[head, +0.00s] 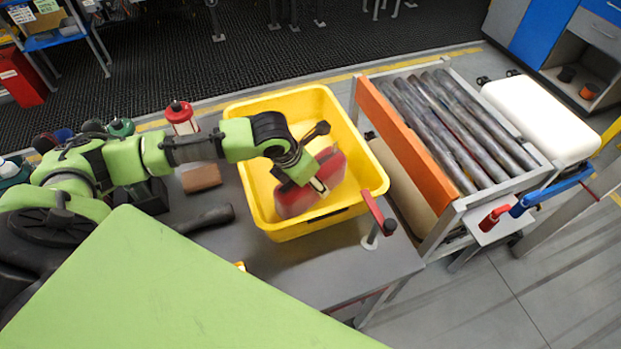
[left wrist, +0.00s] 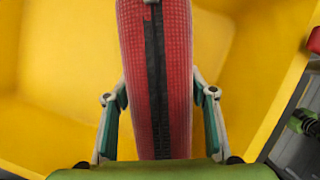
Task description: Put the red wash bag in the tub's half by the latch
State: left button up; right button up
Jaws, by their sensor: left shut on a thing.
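The red wash bag (head: 330,167) is in my left gripper (head: 318,186), inside the yellow tub (head: 258,108), over its nearer part. In the left wrist view the bag (left wrist: 178,60) stands upright between the two fingers of the left gripper (left wrist: 160,110), its dark zip facing the camera. Yellow tub walls (left wrist: 250,75) surround it there. I cannot tell whether the bag touches the tub floor. A red-handled lever (head: 377,214), possibly the latch, stands at the tub's near right corner. No divider shows clearly in the tub. My right gripper is out of view.
The tub sits on a grey table (head: 300,267). A roller conveyor (head: 455,125) with an orange side board (head: 410,143) stands to the right. A red-topped container (head: 181,118), a brown block (head: 200,177) and a dark-handled tool (head: 205,218) lie left of the tub.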

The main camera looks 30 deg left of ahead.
pick_arm(q)
jog(key=o, duration=1.4)
jog(key=b+v, duration=0.1)
jog(key=v, duration=1.1)
jog(key=shift+r, duration=0.1)
